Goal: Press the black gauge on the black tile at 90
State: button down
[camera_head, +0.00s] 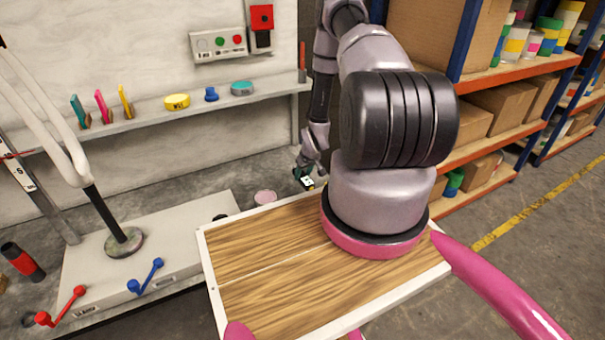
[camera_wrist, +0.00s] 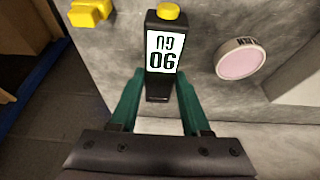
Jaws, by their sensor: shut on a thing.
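The black gauge (camera_wrist: 158,88) has a yellow button on top and a white display with large dark characters that look like 90. My gripper (camera_wrist: 158,103) has its dark green fingers shut on the gauge's sides in the wrist view. In the head view my gripper (camera_head: 303,174) and the gauge's small white display (camera_head: 308,182) show over the grey bench, behind the wooden board. I cannot tell whether the gauge touches the bench. I cannot make out the black tile; a dark object (camera_head: 220,217) is partly hidden by the board's left edge.
A pink round piece (camera_head: 265,198) lies left of the gauge in the head view; it also shows in the wrist view (camera_wrist: 240,60). A yellow block (camera_wrist: 90,12) is near the bench edge. The wall ledge (camera_head: 215,112) holds coloured pieces.

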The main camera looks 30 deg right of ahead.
jog(key=shift+f, duration=3.4)
jog(key=shift+f, duration=0.6)
jog(key=shift+c, duration=1.4)
grip_release()
